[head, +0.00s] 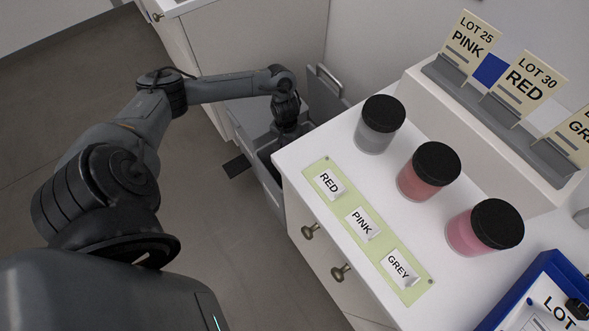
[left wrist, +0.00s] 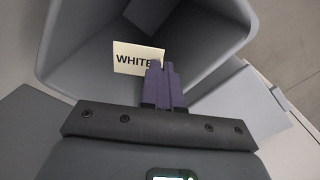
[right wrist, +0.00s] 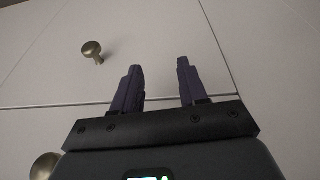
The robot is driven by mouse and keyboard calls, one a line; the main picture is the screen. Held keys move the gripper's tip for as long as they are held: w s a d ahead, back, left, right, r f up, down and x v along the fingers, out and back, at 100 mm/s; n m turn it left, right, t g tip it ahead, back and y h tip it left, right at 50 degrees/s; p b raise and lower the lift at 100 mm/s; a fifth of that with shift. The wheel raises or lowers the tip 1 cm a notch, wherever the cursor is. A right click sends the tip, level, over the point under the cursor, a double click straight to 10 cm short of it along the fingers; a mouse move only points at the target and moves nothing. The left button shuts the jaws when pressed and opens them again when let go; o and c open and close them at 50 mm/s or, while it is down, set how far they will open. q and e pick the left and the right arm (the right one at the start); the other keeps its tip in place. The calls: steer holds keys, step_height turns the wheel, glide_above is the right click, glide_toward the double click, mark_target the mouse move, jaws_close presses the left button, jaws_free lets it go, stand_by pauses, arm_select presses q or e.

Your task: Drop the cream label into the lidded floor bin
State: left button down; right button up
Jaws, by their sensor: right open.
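The cream label (left wrist: 134,58), printed WHITE, shows in the left wrist view at the tips of my left gripper (left wrist: 161,66). The gripper's fingers are close together on its right end and cover part of the last letter. Around it are the grey walls of the floor bin (left wrist: 85,30). In the head view the bin (head: 267,180) stands left of the white counter, with its lid (head: 327,82) raised. My left arm reaches down over it, and the label is hidden there. My right gripper (right wrist: 158,66) is open and empty in front of white drawer fronts.
On the counter (head: 310,148) stand grey, red and pink jars (head: 380,125) with black lids. A green strip (head: 347,205) holds RED, PINK and GREY labels. Lot cards stand in a rack (head: 480,90) behind. A blue-edged board (head: 530,290) is at the lower right.

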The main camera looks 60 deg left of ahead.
arm_select(q)
steer(key=c, duration=1.8)
jaws_free()
steer(key=o, duration=0.5)
step_height(320, 180, up, 11)
steer(key=p, duration=0.5)
steer(key=shift+f, duration=0.15)
